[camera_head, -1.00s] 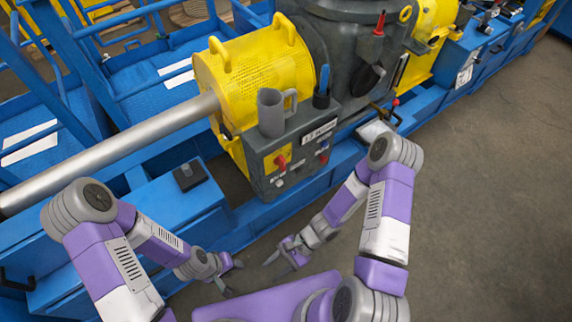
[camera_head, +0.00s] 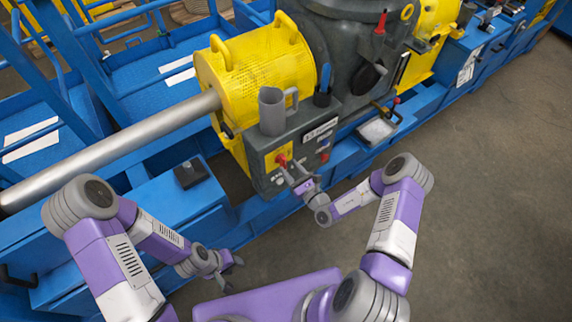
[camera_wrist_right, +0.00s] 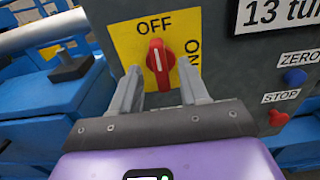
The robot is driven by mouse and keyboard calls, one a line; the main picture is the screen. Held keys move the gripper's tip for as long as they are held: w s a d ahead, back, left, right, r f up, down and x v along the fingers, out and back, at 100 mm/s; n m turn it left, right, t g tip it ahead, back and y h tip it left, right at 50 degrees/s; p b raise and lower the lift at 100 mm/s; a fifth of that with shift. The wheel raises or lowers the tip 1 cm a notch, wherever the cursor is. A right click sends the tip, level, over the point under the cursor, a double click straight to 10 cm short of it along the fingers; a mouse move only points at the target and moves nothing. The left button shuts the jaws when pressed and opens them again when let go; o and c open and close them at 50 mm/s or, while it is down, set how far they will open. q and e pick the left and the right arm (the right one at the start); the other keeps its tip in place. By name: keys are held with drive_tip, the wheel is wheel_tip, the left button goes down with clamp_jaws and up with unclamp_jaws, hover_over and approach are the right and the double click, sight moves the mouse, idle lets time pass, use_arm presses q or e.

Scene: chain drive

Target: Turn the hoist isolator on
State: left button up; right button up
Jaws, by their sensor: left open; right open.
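The hoist isolator is a red rotary knob (camera_wrist_right: 157,63) on a yellow plate (camera_wrist_right: 125,45) marked OFF at the top and ON at the right. The knob stands roughly upright with its white mark toward OFF. It also shows in the head view as a small red knob (camera_head: 282,160) on the grey control box (camera_head: 262,184). My right gripper (camera_head: 290,174) is open in front of it. In the right wrist view, the fingers (camera_wrist_right: 162,78) are on either side of the knob's lower part, apart from it. My left gripper (camera_head: 232,274) is open and empty, low over the floor.
A grey mug (camera_head: 272,112) and a dark holder with a blue item (camera_head: 323,90) stand on the box. ZERO and STOP buttons (camera_wrist_right: 278,118) are right of the knob. Blue frame beams (camera_head: 250,222) run below the box. The floor at right is clear.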

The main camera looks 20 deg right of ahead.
sight(286, 163)
drive_tip(key=shift+x, duration=1.55)
drive_tip(key=shift+c, duration=0.4)
clamp_jaws()
